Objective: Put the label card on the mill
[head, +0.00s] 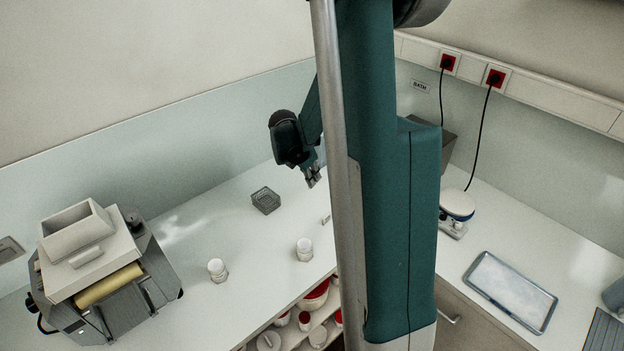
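The mill (105,265) stands at the left of the counter, a grey machine with a cream hopper top and a yellowish roller at its front. A small whitish piece (326,219) stands on the counter just left of my column; it may be the label card, but it is too small to be sure. My gripper (314,180) points down above the counter, behind and slightly left of that piece, well to the right of the mill. Its fingers are too small to tell whether they are open or shut. I see nothing clearly held.
Shelves below hold red and white tubs (315,297). My arm hides the middle.

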